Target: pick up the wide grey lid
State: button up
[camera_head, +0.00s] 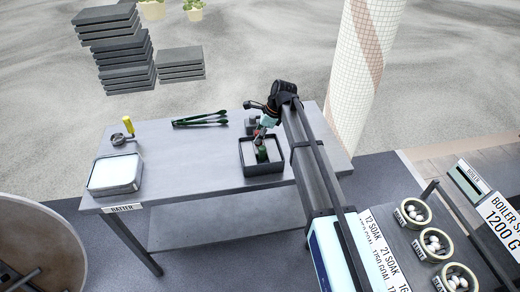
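I cannot make out a wide grey lid for certain in the head view. A dark square tray (245,154) with a raised rim sits on the grey table, and a small green upright object (262,154) stands in it. My gripper (259,139) points down over this tray, close above or at the green object. It is too small to tell whether they touch or whether the fingers are open or shut. A small grey block-like object (251,127) lies just behind the tray, partly hidden by my arm.
The table (190,165) also bears a pale-filled batter pan (116,174), a yellow-handled ladle (126,132) and green tongs (200,120). A tiled column (358,75) stands behind right. Small round bowls (412,213) line a counter at right. The table's middle is clear.

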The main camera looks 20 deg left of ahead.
grip_shut()
jog(key=shift+r, duration=0.15)
notch_tip(320, 180, up, 20)
jog(key=b, duration=0.5)
jog(key=shift+c, duration=1.6)
grip_release()
grip_shut()
